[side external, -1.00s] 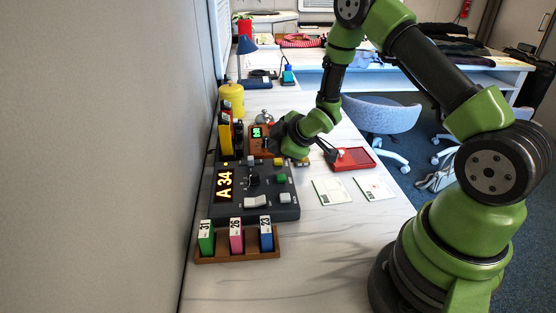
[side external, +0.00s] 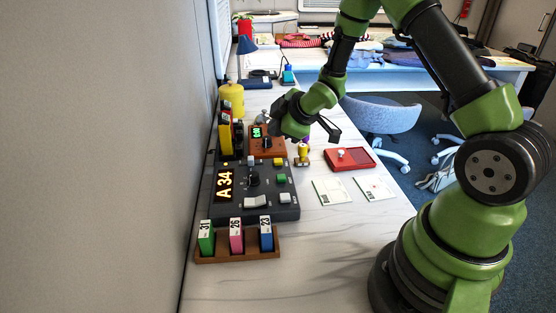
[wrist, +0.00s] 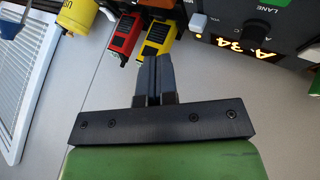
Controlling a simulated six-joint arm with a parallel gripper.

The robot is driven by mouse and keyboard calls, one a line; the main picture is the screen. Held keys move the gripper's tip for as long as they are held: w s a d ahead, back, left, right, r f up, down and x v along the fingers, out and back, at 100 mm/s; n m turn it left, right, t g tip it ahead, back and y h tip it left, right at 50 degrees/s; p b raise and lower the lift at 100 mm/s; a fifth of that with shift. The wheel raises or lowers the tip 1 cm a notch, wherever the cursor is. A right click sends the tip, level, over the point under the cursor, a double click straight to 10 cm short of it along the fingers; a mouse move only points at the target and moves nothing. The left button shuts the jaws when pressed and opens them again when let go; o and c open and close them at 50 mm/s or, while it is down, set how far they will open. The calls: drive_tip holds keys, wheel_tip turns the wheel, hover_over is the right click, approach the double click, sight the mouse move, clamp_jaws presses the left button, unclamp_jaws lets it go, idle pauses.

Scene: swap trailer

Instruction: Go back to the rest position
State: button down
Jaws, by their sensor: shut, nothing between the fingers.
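My gripper (wrist: 153,60) shows in the wrist view with its two dark fingers together and nothing between them. In the side view, the gripper end of my arm (side external: 284,112) is above the table near the brown box with the green display (side external: 266,143). Its fingertips are hard to make out there. The arm is bent and reaches out over the table from the right. The rest position itself is not marked in either view.
The dark console (side external: 262,207) reads "A 34". A wooden rack (side external: 238,257) holds coloured tags in front. A yellow canister (side external: 232,100), a small gold-and-purple item (side external: 302,153), a red tray (side external: 349,159) and white cards (side external: 332,191) stand around.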

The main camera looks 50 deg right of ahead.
idle(0.3)
drive_tip(key=s+a+r+m+g+h, duration=0.1)
drive_tip(key=s+a+r+m, duration=0.2)
drive_tip(key=r, duration=0.4)
drive_tip(key=s+a+r+m, duration=0.2)
drive_tip(key=s+r+m, duration=0.25)
drive_tip(key=r, duration=0.35)
drive_tip(key=s+a+r+m+y, duration=0.1)
drive_tip(key=s+a, duration=0.3)
drive_tip(key=s, duration=0.4)
drive_tip(key=s+a+r+m+g+y, duration=0.1)
drive_tip(key=s+a+r+m+y, duration=0.1)
drive_tip(key=s, duration=0.6)
drive_tip(key=shift+s+a+r+m, duration=0.4)
drive_tip(key=shift+a+r+m, duration=0.35)
drive_tip(key=shift+a+m, duration=0.2)
